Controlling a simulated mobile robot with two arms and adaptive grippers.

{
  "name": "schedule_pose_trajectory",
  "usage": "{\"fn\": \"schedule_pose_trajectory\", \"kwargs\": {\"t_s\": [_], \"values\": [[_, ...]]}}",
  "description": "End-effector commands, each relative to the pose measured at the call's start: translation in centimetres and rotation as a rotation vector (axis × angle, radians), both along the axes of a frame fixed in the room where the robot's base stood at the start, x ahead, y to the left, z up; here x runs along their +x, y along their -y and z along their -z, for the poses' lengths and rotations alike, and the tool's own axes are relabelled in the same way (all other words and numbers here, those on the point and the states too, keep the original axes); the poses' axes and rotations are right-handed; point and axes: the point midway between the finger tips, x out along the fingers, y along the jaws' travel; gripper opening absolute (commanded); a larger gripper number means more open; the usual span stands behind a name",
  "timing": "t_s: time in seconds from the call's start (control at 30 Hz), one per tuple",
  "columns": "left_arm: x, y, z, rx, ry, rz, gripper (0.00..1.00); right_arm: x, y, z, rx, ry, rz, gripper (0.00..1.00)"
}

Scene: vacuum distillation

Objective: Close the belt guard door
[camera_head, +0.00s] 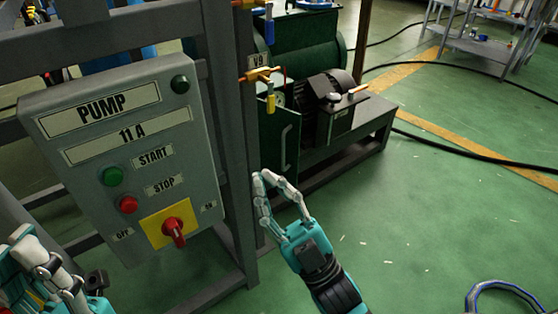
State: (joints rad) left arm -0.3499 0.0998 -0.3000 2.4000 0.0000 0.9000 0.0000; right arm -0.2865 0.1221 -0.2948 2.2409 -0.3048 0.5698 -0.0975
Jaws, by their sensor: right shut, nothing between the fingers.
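The belt guard door (273,138) is a dark green panel with a grey vertical bar handle (286,147). It stands swung out, with the pump's motor (330,100) exposed beside it. My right gripper (264,178) is shut and empty, its fingertips near the lower end of the door in the picture; I cannot tell whether they touch it. My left gripper (62,277) is at the lower left below the control panel, partly cut off by the frame edge, and its jaws are not clear.
A grey PUMP control panel (130,205) with buttons and a red switch is on the steel frame (232,150) at left. Yellow and blue valves (262,77) stick out above the door. Black hoses (470,150) lie on the green floor. Floor at right is mostly clear.

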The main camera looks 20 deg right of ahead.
Motion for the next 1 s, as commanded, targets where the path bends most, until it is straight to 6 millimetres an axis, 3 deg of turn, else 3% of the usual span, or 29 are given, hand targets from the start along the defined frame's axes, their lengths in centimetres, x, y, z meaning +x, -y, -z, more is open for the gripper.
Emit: {"fn": "schedule_pose_trajectory", "kwargs": {"t_s": [0.1,0.23,0.4,0.5,0.6,0.77,1.0], "values": [[0.0,0.0,-0.5,0.000,0.000,0.000,0.00,4.0,-1.2,4.1,-0.196,-0.108,0.127,0.00],[0.0,0.0,-1.0,0.000,0.000,0.000,0.00,8.9,-1.0,10.2,-0.463,-0.242,0.318,0.00],[0.0,0.0,-1.7,0.000,0.000,0.000,0.00,14.7,3.5,19.0,-0.880,-0.412,0.653,0.00],[0.0,0.0,-1.9,0.000,0.000,0.000,0.00,16.3,6.4,21.8,-1.043,-0.464,0.803,0.00],[0.0,0.0,-2.0,0.000,0.000,0.000,0.00,17.0,8.2,23.0,-1.128,-0.489,0.886,0.00],[0.0,0.0,-1.8,0.000,0.000,0.000,0.00,18.2,8.7,23.4,-1.155,-0.496,0.916,0.00],[0.0,0.0,-1.1,0.000,0.000,0.000,0.00,22.8,8.4,23.4,-1.152,-0.494,0.914,0.00]]}}
